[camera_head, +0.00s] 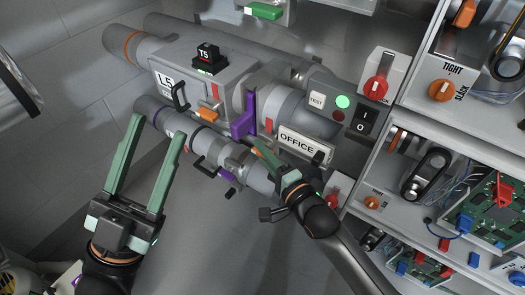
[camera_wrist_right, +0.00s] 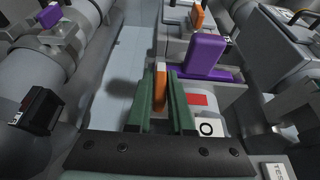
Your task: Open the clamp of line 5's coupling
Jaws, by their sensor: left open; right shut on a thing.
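The upper pipe line carries an L5 label (camera_head: 166,81) on a grey housing. A purple lever (camera_head: 243,117) stands up beside the housing, near the OFFICE sign (camera_head: 297,143); the lever also shows in the right wrist view (camera_wrist_right: 204,52). My right gripper (camera_head: 261,152) is shut on an orange lever (camera_wrist_right: 160,74), seen upright between its green fingers in the wrist view. The fingers hide the lever's lower part, so I cannot tell how it joins the coupling. My left gripper (camera_head: 159,127) is open and empty, in front of the lower pipe at left.
A lower pipe (camera_head: 205,138) with black handles runs below. A T5 block (camera_head: 208,58) stands on top. A control panel (camera_head: 336,108) with a lit green button is at right, beside shelves (camera_head: 390,112) of mechanisms.

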